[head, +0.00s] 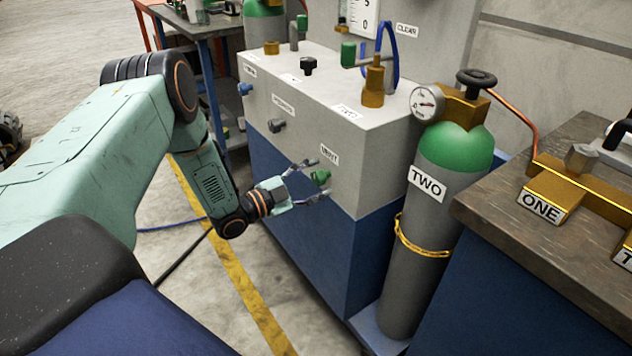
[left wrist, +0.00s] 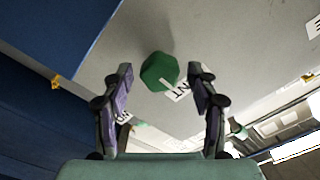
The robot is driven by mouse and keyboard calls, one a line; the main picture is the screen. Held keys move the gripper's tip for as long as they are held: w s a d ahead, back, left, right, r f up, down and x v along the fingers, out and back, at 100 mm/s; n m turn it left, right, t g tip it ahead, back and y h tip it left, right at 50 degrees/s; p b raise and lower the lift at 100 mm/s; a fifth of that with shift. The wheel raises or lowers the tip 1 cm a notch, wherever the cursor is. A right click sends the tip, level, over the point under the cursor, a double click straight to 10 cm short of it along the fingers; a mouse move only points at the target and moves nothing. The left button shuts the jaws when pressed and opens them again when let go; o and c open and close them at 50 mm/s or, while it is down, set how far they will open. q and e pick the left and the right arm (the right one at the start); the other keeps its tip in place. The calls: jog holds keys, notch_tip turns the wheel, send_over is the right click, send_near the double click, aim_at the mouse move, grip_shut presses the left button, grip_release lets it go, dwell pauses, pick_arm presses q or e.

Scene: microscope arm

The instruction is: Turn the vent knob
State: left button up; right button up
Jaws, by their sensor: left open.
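The vent knob (head: 320,177) is small and green, on the front face of the grey and blue cabinet, just below a label that seems to read VENT. In the head view my left gripper (head: 318,180) is at the knob, its fingers to either side of it. In the left wrist view the green knob (left wrist: 159,71) is between and a little beyond the two open fingertips (left wrist: 163,75), with a gap on both sides. It appears untouched. Part of the label (left wrist: 182,88) shows beside it, partly behind a finger. My right gripper is not in view.
The cabinet (head: 345,250) carries other knobs, including a black one (head: 308,66) on top and a dark one (head: 276,125) on the front. A green-topped cylinder marked TWO (head: 415,240) stands close to the right. Open floor lies left.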

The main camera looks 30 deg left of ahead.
pick_arm(q)
jog(key=shift+w+f, duration=0.2)
jog(key=shift+w, duration=0.3)
jog(key=shift+s+r, duration=0.15)
jog(key=shift+s, duration=0.05)
jog(key=c, duration=0.3)
jog(key=shift+w, duration=0.1)
jog(key=c, duration=0.9)
